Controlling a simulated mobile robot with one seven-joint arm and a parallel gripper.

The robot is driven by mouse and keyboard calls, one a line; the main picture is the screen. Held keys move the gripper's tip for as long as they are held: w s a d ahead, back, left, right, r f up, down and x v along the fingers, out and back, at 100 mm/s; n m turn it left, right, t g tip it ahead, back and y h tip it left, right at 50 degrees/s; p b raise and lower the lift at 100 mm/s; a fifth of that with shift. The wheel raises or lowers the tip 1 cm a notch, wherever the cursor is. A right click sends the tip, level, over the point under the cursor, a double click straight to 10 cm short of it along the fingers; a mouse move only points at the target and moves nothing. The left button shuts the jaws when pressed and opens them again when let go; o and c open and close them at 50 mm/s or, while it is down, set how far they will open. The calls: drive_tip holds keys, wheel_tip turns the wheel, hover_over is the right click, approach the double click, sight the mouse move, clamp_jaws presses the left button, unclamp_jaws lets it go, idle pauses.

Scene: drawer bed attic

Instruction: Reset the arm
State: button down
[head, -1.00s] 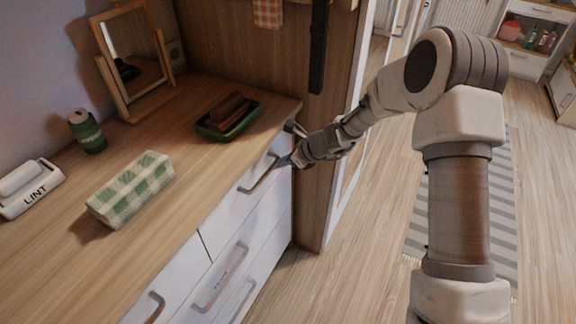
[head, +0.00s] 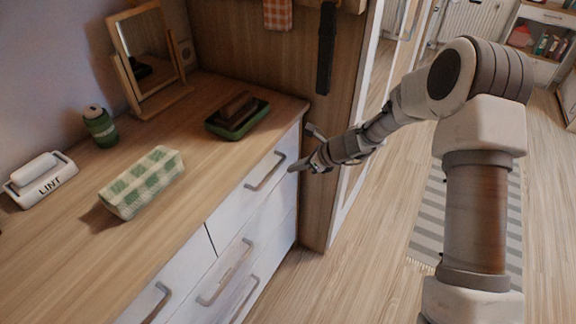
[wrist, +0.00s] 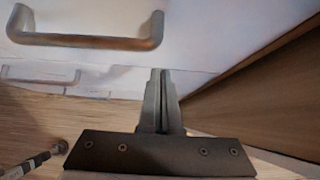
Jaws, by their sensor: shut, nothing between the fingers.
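My gripper (head: 300,166) is at the right end of the white dresser, just off its top drawer front, to the right of the top drawer handle (head: 265,171). In the wrist view the two fingers (wrist: 160,100) are together with nothing between them. The same metal handle (wrist: 90,41) shows there at upper left, apart from the fingers. The top right drawer (head: 250,190) looks closed. My arm reaches in from the right, bent at the elbow.
On the wooden dresser top (head: 150,240) are a checkered box (head: 142,182), a green tray (head: 238,118), a bottle (head: 100,127), a mirror (head: 145,60) and a lint holder (head: 40,180). A wooden panel (head: 318,210) stands right of the dresser. Open floor (head: 375,270) lies right of it.

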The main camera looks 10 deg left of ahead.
drive_tip(key=s+d+r+n+h+p, duration=0.1)
drive_tip(key=s+d+r+n+h, duration=0.1)
drive_tip(key=s+d+r+n, duration=0.7)
drive_tip(key=s+d+r+n+h+p, duration=0.15)
drive_tip(key=s+d+r, duration=0.25)
drive_tip(key=r, duration=0.9)
drive_tip(key=s+d+r+n+t+h, duration=0.2)
drive_tip(key=s+d+r+n+h, duration=0.15)
drive_tip(key=s+d+n, duration=0.4)
drive_tip(key=s+d+r+n+t+h, duration=0.15)
drive_tip(key=s+d+r+n, duration=0.3)
drive_tip(key=s, duration=0.55)
wheel_tip(320, 180, up, 12)
drive_tip(key=p, duration=1.2)
drive_tip(key=shift+d+f+m+g, duration=0.2)
drive_tip(key=shift+m+g, duration=0.15)
drive_tip(key=shift+m, duration=0.1)
